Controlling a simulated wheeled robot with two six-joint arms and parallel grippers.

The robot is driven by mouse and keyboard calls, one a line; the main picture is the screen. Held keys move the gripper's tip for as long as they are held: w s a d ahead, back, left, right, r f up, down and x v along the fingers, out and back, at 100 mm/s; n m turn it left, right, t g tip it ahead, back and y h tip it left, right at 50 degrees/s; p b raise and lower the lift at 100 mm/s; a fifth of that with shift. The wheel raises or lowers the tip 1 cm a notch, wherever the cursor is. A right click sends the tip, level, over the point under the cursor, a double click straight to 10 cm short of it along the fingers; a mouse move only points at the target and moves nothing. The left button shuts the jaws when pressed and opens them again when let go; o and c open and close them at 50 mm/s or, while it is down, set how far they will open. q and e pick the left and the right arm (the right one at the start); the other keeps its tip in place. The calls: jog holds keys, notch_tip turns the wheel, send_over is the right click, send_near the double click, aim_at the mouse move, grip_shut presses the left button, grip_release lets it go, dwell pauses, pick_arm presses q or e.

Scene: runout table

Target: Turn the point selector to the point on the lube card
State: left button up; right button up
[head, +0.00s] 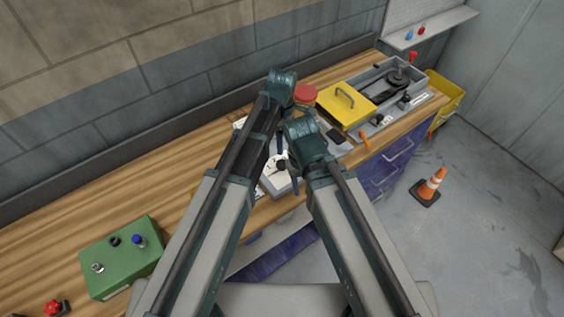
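A grey box with a white round dial face (271,181) sits near the table's front edge, partly hidden behind my arms. A small dark knob (281,165) shows at the dial; its pointing direction is too small to read. My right gripper (295,184) hangs at the right side of the dial, pointing down; whether it touches is unclear. My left gripper (280,143) is just behind the dial, mostly hidden by the arm links. The opening of both grippers cannot be made out. A lube card cannot be identified; pale paper edges show beside the arms.
A yellow lidded box (344,106) and a grey tray (377,78) with dark parts stand at right. A red round lid (305,94) is behind my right wrist. A green box (121,258) with knobs is at left. The wooden table (150,180) between is clear.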

aim_at(282, 164)
pick_arm(q)
notch_tip(282, 164, down, 13)
jog(key=b, duration=1.1)
jog(key=shift+r+b, duration=0.2)
jog(key=shift+b, duration=0.2)
jog(key=shift+r, duration=0.1)
grip_shut()
